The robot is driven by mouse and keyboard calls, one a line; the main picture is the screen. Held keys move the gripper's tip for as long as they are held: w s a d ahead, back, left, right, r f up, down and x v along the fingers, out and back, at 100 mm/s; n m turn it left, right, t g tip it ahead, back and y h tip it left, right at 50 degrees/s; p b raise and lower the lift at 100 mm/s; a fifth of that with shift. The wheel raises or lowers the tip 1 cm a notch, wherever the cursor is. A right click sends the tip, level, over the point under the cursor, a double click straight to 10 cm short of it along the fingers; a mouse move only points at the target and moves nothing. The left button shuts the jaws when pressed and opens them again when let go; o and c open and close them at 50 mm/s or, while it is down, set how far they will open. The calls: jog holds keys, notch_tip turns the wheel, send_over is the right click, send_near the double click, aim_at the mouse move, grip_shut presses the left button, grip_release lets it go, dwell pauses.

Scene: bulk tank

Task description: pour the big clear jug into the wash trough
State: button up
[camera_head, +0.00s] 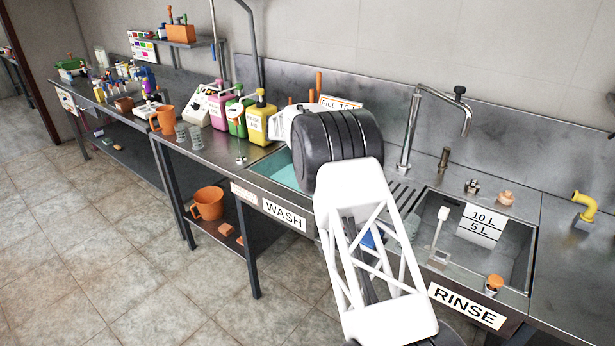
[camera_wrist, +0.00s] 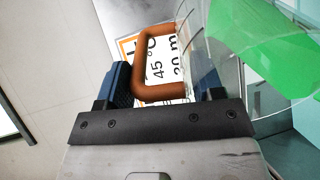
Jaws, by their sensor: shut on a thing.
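In the wrist view my gripper (camera_wrist: 165,84) has its two blue fingers on either side of the orange-brown handle (camera_wrist: 142,65) of the big clear jug (camera_wrist: 222,60). The jug's clear wall fills the right of that view, with bright green showing in or through it; I cannot tell its fill level. In the head view the wash trough (camera_head: 268,166), labelled WASH and holding teal water, is partly hidden by my arm. My gripper and most of the jug are hidden there too, so the jug's tilt is unclear.
Pink, green and yellow (camera_head: 257,124) canisters stand left of the trough. An orange jug (camera_head: 163,119) stands farther left. A tall tap (camera_head: 412,125) and the rinse basin (camera_head: 520,262) are on the right. A printed sign (camera_wrist: 160,62) shows behind the handle.

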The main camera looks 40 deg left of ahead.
jog(key=shift+s+a+r+t+h+p, duration=0.2)
jog(key=shift+s+a+t+h+p, duration=0.4)
jog(key=shift+s, duration=0.25)
dwell(0.5)
jog(key=shift+w+d+f+g+y, duration=0.25)
jog(key=shift+w+d+g+y, duration=0.35)
jog(key=shift+w, duration=0.2)
jog(key=shift+g+y, duration=0.5)
jog(key=shift+g, duration=0.2)
jog(key=w+r, duration=0.1)
jog(key=r, duration=0.1)
jog(key=d+r, duration=0.1)
jog(key=r, duration=0.1)
jog(key=w+r, duration=0.1)
jog(key=r, duration=0.1)
jog(key=shift+w+d+r, duration=0.3)
jog(key=shift+d, duration=0.05)
jog(key=shift+w+r, duration=0.1)
jog(key=shift+r, duration=0.05)
jog(key=shift+w+d+r, duration=0.15)
jog(key=shift+r, duration=0.05)
